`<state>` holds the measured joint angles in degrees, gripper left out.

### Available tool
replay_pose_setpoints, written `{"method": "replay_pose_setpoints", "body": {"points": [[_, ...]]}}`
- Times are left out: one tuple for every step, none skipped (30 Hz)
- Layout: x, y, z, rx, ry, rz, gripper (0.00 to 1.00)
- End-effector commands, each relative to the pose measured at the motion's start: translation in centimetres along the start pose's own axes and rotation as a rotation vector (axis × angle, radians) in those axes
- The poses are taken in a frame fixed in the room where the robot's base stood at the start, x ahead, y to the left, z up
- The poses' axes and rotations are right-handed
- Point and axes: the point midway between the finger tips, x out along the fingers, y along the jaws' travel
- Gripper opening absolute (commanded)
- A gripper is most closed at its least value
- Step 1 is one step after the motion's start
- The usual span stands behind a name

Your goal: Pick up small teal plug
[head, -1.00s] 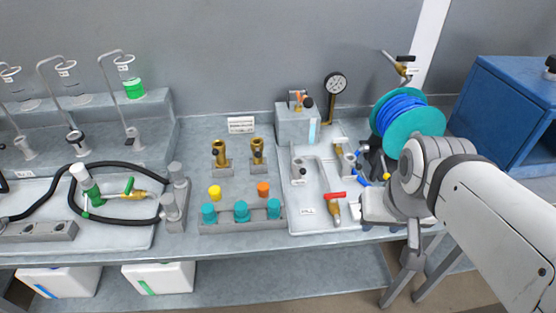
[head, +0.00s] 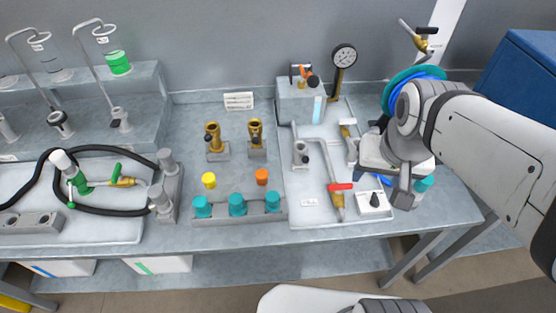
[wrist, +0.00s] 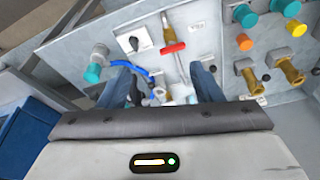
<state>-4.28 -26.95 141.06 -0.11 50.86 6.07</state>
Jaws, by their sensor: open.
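Three teal plugs stand in a row in a grey rack (head: 262,220) near the bench's front edge: left (head: 202,207), middle (head: 237,205) and right (head: 272,203). Two of them show at the top of the wrist view (wrist: 245,15) (wrist: 288,7). Another teal-capped piece (head: 424,184) stands right of my gripper, partly hidden in the head view; it shows whole at left in the wrist view (wrist: 93,73). I cannot tell which is the small one. My gripper (wrist: 163,85) is open and empty, above the right part of the bench, apart from all of them.
A red-handled valve (head: 340,188) and a white box with a black knob (head: 374,205) lie near my gripper. A teal reel with blue hose (head: 420,76) stands behind it. Yellow (head: 208,180) and orange (head: 262,177) plugs and brass fittings (head: 213,138) stand behind the rack.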

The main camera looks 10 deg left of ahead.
Motion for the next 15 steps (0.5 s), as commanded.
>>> {"method": "replay_pose_setpoints", "body": {"points": [[1.4,-1.5,-0.8,0.003,-0.030,-0.009,0.60],[2.1,-2.4,-1.2,0.012,-0.045,-0.013,0.60],[3.1,-3.9,-1.8,0.025,-0.067,-0.018,0.60],[3.9,-5.0,-2.1,0.035,-0.084,-0.019,0.60],[4.8,-6.2,-2.5,0.047,-0.101,-0.020,0.60],[5.9,-7.8,-2.8,0.062,-0.122,-0.019,0.60],[6.8,-9.1,-3.0,0.072,-0.138,-0.017,0.60],[7.7,-10.3,-3.1,0.082,-0.153,-0.013,0.60],[8.8,-11.9,-3.1,0.096,-0.172,-0.008,0.60],[9.6,-13.1,-3.1,0.105,-0.184,-0.004,0.60],[10.4,-14.2,-3.0,0.115,-0.196,0.002,0.60],[11.4,-15.6,-2.8,0.127,-0.210,0.009,0.60],[12.1,-16.5,-2.6,0.135,-0.219,0.015,0.60],[12.8,-17.3,-2.4,0.143,-0.227,0.021,0.60],[13.5,-18.4,-2.1,0.152,-0.235,0.028,0.60]]}}
